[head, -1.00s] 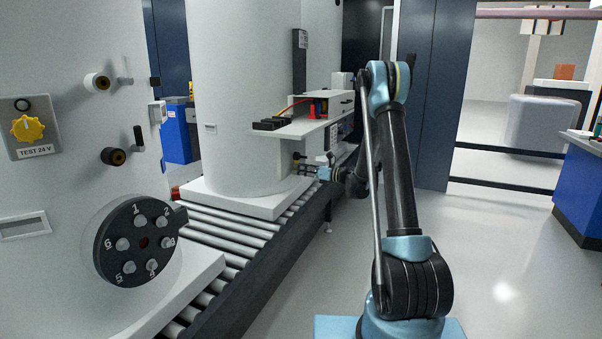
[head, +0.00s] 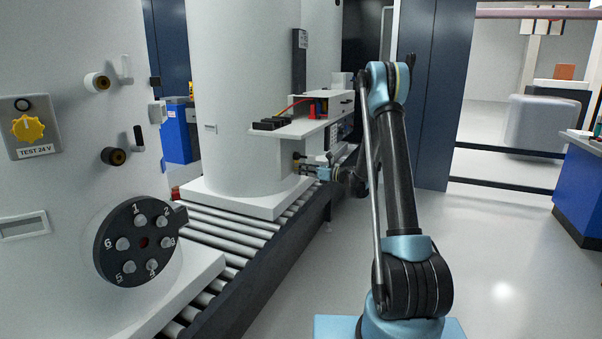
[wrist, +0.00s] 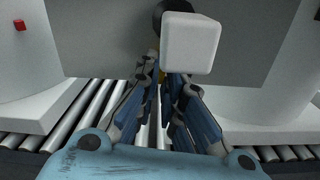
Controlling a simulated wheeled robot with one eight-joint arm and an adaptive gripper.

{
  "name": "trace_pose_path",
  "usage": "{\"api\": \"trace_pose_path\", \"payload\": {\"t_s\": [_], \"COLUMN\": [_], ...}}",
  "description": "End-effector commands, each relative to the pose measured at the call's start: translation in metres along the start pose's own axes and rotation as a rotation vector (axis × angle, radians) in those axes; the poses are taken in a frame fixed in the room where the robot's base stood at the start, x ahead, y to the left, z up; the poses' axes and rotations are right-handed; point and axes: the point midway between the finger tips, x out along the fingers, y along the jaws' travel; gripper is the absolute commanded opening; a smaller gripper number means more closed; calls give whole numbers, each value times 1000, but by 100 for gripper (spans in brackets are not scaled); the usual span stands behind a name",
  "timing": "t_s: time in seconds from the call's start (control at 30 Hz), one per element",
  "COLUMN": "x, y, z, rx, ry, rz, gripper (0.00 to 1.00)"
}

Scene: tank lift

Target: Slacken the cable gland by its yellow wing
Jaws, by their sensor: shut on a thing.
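The cable gland (head: 296,156) is a small dark fitting with yellow on it, low on the side of the white tank behind the conveyor, under a jutting shelf. My gripper (head: 303,167) reaches it from the right. In the wrist view my gripper (wrist: 162,75) has its blue-grey fingers drawn together at the tips, with a sliver of the yellow wing (wrist: 163,68) between them. A round black part (wrist: 172,14) shows just beyond. A pale block (wrist: 190,43) hides part of the fitting and the right fingertip, so the wing's angle cannot be told.
The shelf (head: 300,130) with dark terminals and a red part juts over my gripper. Roller conveyor (head: 205,237) runs below. A nearer white tank with a numbered black disc (head: 140,241) fills the left. Open floor (head: 500,240) lies to the right.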

Motion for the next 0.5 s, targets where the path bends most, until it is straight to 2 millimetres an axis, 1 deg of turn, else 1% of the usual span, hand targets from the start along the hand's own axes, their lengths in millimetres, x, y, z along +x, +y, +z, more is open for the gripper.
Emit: {"api": "trace_pose_path", "payload": {"t_s": [0.17, 0.5], "x": [-1, -1], "y": [-10, -26], "z": [0, 6], "rx": [-127, -448], "ry": [0, 1], "rz": [-4, -5], "gripper": [0, 0]}}
